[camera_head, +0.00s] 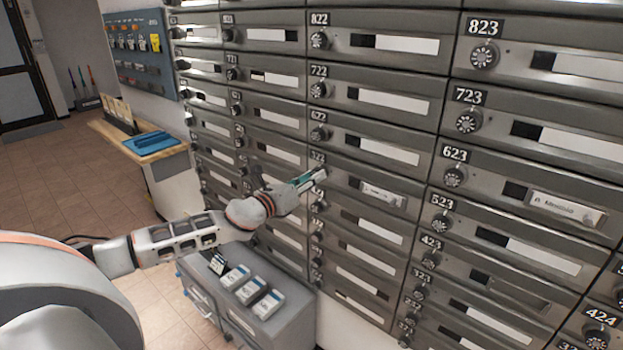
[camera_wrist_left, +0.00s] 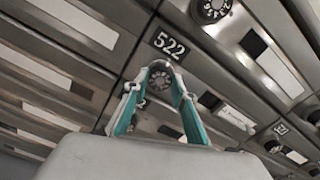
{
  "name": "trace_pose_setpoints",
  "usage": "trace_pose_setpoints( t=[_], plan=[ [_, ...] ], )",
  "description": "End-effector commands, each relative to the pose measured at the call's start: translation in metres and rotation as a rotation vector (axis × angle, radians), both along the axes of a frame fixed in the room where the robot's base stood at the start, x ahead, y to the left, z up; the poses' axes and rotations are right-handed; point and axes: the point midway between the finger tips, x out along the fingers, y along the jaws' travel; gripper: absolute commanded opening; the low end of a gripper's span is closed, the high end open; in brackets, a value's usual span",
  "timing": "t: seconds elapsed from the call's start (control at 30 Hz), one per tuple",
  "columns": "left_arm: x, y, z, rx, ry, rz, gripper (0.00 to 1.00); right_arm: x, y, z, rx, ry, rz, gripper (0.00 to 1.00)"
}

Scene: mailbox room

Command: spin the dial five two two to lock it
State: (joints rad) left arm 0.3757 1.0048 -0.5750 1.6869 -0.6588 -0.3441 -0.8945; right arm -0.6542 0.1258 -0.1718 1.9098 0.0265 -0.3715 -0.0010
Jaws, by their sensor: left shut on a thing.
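The mailbox door labelled 522 (camera_wrist_left: 169,45) is in the left wrist view, with its round dial (camera_wrist_left: 160,84) just below the number. My left gripper (camera_wrist_left: 160,95) has its teal fingers on either side of this dial and is shut on it. In the head view my left gripper (camera_head: 311,180) reaches in from the left to the dial's place on the 522 mailbox (camera_head: 348,178). The dial itself is hidden there behind the fingers. The dial's marks are too small to read. My right gripper is not in view.
Other mailboxes with dials surround it, such as 622 (camera_head: 372,143) above and 523 (camera_head: 500,240) to the right. A grey cabinet (camera_head: 290,325) with several small boxes on top stands below my left arm. A counter (camera_head: 172,150) with a blue tray is at the left.

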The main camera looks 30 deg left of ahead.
Motion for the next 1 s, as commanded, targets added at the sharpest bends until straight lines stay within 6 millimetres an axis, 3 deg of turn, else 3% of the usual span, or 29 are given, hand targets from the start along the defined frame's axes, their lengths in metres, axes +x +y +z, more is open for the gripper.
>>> trace_pose_setpoints(
  t=[0.3,0.77,0.8,0.83,0.87,1.0],
  plan=[
    [0.0001,-0.0001,0.0000,0.093,-0.010,0.000,0.04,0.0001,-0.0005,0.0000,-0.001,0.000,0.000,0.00],
    [0.0000,-0.0003,-0.0004,0.104,-0.010,0.000,0.04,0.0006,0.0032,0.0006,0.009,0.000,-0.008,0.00],
    [0.0000,-0.0003,-0.0004,0.104,-0.010,0.000,0.31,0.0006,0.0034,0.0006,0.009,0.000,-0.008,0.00],
    [0.0000,-0.0003,-0.0004,0.104,-0.010,0.000,0.39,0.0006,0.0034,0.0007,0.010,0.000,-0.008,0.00],
    [0.0000,-0.0003,-0.0004,0.104,-0.010,0.000,0.42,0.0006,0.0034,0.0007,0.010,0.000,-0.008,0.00],
    [0.0000,-0.0003,-0.0004,0.104,-0.010,0.000,0.42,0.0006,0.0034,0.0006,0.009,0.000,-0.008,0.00]
  ],
)
